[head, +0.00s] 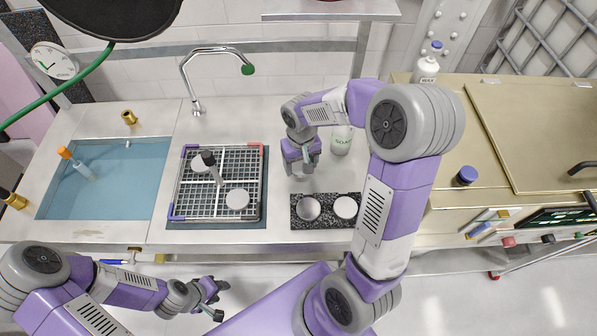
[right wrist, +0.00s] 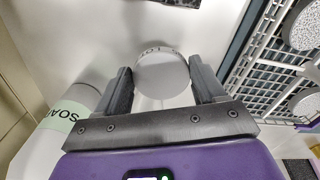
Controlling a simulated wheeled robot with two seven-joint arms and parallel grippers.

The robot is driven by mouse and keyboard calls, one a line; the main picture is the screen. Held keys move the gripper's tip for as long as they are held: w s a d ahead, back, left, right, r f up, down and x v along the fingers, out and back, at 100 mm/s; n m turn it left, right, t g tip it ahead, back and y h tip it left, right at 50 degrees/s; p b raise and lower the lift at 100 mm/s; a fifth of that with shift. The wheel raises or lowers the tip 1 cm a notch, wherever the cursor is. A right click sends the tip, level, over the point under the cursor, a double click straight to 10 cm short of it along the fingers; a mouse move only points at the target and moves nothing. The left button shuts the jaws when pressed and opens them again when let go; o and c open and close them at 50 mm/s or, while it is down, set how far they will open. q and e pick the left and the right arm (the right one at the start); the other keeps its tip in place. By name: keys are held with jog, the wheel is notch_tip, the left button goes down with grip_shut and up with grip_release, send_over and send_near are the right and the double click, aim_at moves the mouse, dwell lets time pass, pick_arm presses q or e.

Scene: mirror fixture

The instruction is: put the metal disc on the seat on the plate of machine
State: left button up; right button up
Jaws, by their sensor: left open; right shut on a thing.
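My right gripper (head: 301,172) hangs above the counter between the rack and the soap bottle. In the right wrist view, its fingers (right wrist: 160,88) are shut on a round grey metal disc (right wrist: 162,70) with a pale, marked rim. The head view hardly shows this disc, as the gripper hides it. A dark speckled plate (head: 326,221) lies on the counter in front of this gripper. It bears two round grey pieces, left (head: 308,208) and right (head: 345,207); I cannot tell whether these are seats or discs. My left gripper (head: 213,300) is open and empty in front of the counter.
A wire rack (head: 196,211) holds round pale discs (head: 237,199). A water-filled sink (head: 115,188) is at left, with a tap (head: 195,108) behind. A soap bottle (head: 341,146) stands close to my right gripper.

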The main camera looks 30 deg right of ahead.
aim_at(301, 167)
jog(key=shift+f+b, duration=0.45)
jog(key=shift+f, duration=1.55)
jog(key=shift+f, duration=0.1)
jog(key=shift+f, duration=0.15)
jog(key=o, duration=1.1)
jog(key=shift+o, duration=0.2)
jog(key=shift+r, duration=0.2)
